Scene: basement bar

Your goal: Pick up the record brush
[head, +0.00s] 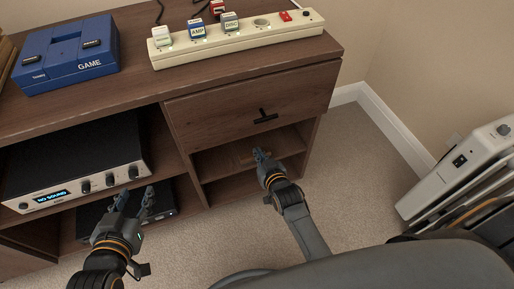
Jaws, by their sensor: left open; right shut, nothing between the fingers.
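A small brown wooden piece (244,159), which may be the record brush, lies in the open lower compartment under the drawer. It is partly hidden and too small to be sure of. My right gripper (258,153) is shut and empty, with its tips at that compartment, just right of the brown piece; I cannot tell if they touch. My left gripper (136,196) is open and empty, in front of the lower shelf with the black box, below the amplifier.
The cabinet's drawer (250,103) with a black handle is shut above the compartment. A silver amplifier (75,175) and a black box (165,203) sit on the left shelves. A blue game console (66,58) and a power strip (235,38) lie on top.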

